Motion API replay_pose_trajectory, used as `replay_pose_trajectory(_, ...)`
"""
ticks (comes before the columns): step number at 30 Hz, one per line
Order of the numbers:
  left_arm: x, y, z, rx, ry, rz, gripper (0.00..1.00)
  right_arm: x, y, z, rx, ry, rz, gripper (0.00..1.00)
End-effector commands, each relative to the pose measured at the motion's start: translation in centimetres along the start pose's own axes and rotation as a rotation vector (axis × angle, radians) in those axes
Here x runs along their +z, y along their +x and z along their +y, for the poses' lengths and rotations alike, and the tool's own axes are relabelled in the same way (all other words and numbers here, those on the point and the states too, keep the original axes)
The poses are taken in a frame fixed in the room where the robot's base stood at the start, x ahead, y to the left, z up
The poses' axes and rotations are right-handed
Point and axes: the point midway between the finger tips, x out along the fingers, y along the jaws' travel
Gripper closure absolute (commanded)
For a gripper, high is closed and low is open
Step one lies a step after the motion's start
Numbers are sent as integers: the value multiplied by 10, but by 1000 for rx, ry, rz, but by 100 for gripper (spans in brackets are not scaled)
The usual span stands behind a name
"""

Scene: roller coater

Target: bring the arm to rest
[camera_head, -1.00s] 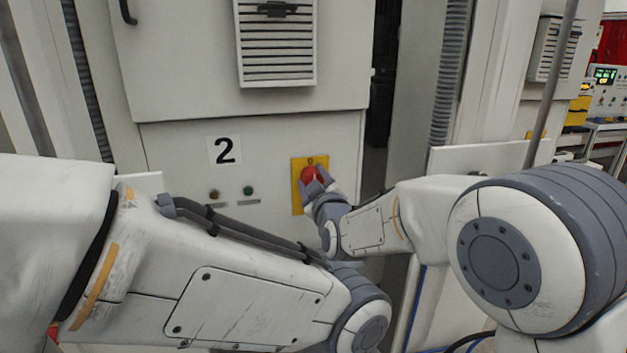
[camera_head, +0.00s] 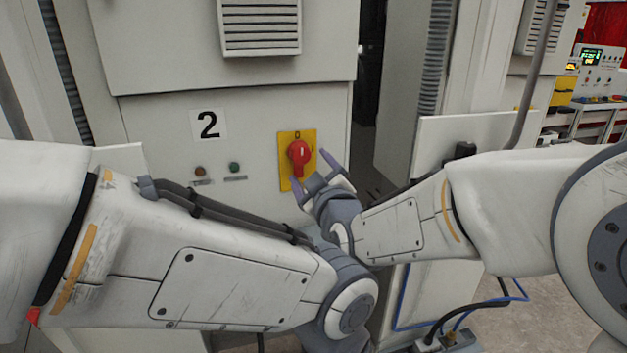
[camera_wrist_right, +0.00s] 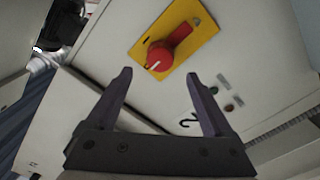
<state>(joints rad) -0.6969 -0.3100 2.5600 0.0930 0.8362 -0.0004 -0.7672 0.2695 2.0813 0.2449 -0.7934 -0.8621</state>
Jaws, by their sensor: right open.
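My right gripper (camera_head: 309,172) is open and empty, just below and in front of a red rotary switch (camera_head: 299,156) on a yellow plate (camera_head: 285,182). In the right wrist view both fingers of the right gripper (camera_wrist_right: 160,95) are spread apart. There the red switch (camera_wrist_right: 160,58) lies beyond the fingertips, clear of them. The switch handle stands roughly upright in the head view. My left arm crosses the lower left of the head view; its gripper cannot be made out.
The switch sits on a pale cabinet (camera_head: 150,150) marked with a 2 (camera_head: 208,125). Two small buttons, one reddish (camera_head: 199,171) and one green (camera_head: 234,167), are left of it. A dark gap (camera_head: 368,80) stands right of the cabinet. Cables (camera_head: 470,308) lie lower right.

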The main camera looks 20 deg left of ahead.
Motion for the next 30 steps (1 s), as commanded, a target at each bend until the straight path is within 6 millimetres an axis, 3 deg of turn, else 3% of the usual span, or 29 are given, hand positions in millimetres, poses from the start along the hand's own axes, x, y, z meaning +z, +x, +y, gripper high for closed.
replay_pose_trajectory(6,0,5,0,0,0,0,50,0,-18,0,0,0,0,14)
replay_pose_trajectory(15,0,4,0,0,0,0,50,0,-19,1,0,1,-1,14)
replay_pose_trajectory(18,0,4,0,0,0,0,50,12,-21,3,-10,14,-32,14)
replay_pose_trajectory(20,0,4,0,0,0,0,50,32,-24,8,-26,41,-83,14)
replay_pose_trajectory(23,0,4,0,0,0,0,50,85,-39,18,-65,124,-231,14)
replay_pose_trajectory(26,0,4,0,0,0,0,50,152,-72,27,-99,252,-440,14)
replay_pose_trajectory(30,0,4,0,0,0,0,50,232,-138,33,-107,451,-738,14)
